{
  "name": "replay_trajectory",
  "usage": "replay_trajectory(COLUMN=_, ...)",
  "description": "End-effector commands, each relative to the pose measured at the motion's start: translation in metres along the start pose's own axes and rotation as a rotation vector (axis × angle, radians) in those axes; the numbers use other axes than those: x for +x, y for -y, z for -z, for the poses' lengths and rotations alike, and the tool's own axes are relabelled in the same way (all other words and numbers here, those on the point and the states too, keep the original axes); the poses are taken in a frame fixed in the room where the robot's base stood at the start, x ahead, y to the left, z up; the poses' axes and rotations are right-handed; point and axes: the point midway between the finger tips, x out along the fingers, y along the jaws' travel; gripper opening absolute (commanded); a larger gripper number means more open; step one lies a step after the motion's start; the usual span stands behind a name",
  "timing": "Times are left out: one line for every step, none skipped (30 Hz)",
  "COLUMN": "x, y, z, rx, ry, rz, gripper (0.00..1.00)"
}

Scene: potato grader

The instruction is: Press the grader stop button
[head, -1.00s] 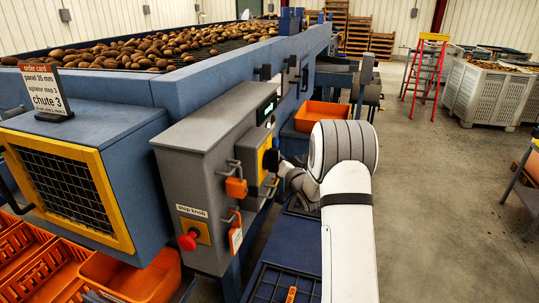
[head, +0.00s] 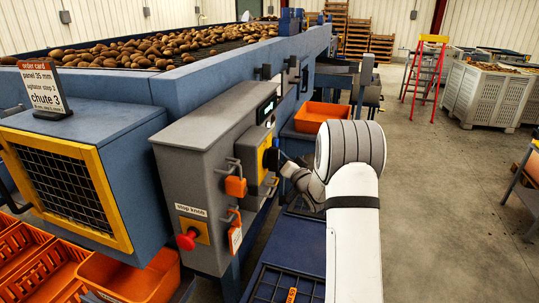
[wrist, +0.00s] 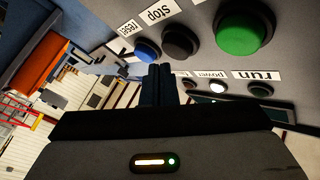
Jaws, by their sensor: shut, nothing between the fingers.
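In the wrist view a black button (wrist: 180,42) sits beside the label "stop" (wrist: 160,14), which reads upside down. It lies between a blue button (wrist: 147,50) by the "reset" label and a large green button (wrist: 243,27). My gripper (wrist: 160,68) is shut and empty, its fingertips just below the blue and black buttons in the picture. I cannot tell the gap in depth; no contact is clear. In the head view the grey control box (head: 195,155) carries a red knob (head: 187,240) labelled "stop knob".
Small lamps, one lit white (wrist: 218,87), sit near my fingers. Orange padlock-like tags (head: 236,187) hang on the box front. An orange crate (head: 322,117) stands behind my arm. The grader (head: 190,85) carries potatoes.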

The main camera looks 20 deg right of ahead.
Motion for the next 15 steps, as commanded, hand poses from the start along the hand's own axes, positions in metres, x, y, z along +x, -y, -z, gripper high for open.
replay_trajectory(x=0.0, y=0.0, z=0.0, rx=0.0, ry=0.0, rz=0.0, gripper=0.0)
replay_trajectory(x=0.0, y=0.0, z=0.0, rx=0.0, ry=0.0, rz=0.0, gripper=0.0)
replay_trajectory(x=0.0, y=0.0, z=0.0, rx=0.0, ry=0.0, rz=0.0, gripper=0.0)
replay_trajectory(x=0.0, y=0.0, z=0.0, rx=0.0, ry=0.0, rz=0.0, gripper=0.0)
replay_trajectory(x=0.0, y=0.0, z=0.0, rx=0.0, ry=0.0, rz=0.0, gripper=0.0)
replay_trajectory(x=-0.001, y=-0.001, z=0.001, rx=0.0, ry=0.0, rz=0.0, gripper=0.0)
replay_trajectory(x=-0.002, y=-0.001, z=0.001, rx=-0.001, ry=0.0, rz=0.0, gripper=0.0)
replay_trajectory(x=-0.003, y=-0.002, z=0.002, rx=-0.001, ry=-0.001, rz=0.0, gripper=0.0)
replay_trajectory(x=-0.004, y=-0.004, z=0.003, rx=-0.001, ry=-0.001, rz=-0.001, gripper=0.0)
replay_trajectory(x=-0.006, y=-0.005, z=0.004, rx=-0.001, ry=-0.001, rz=-0.001, gripper=0.0)
replay_trajectory(x=-0.008, y=-0.007, z=0.006, rx=-0.001, ry=-0.002, rz=-0.001, gripper=0.0)
replay_trajectory(x=-0.011, y=-0.009, z=0.008, rx=-0.002, ry=-0.003, rz=-0.002, gripper=0.0)
replay_trajectory(x=-0.013, y=-0.01, z=0.009, rx=-0.002, ry=-0.003, rz=-0.001, gripper=0.0)
replay_trajectory(x=-0.015, y=-0.012, z=0.011, rx=-0.002, ry=-0.002, rz=-0.001, gripper=0.0)
replay_trajectory(x=-0.018, y=-0.014, z=0.013, rx=-0.001, ry=-0.002, rz=-0.001, gripper=0.0)
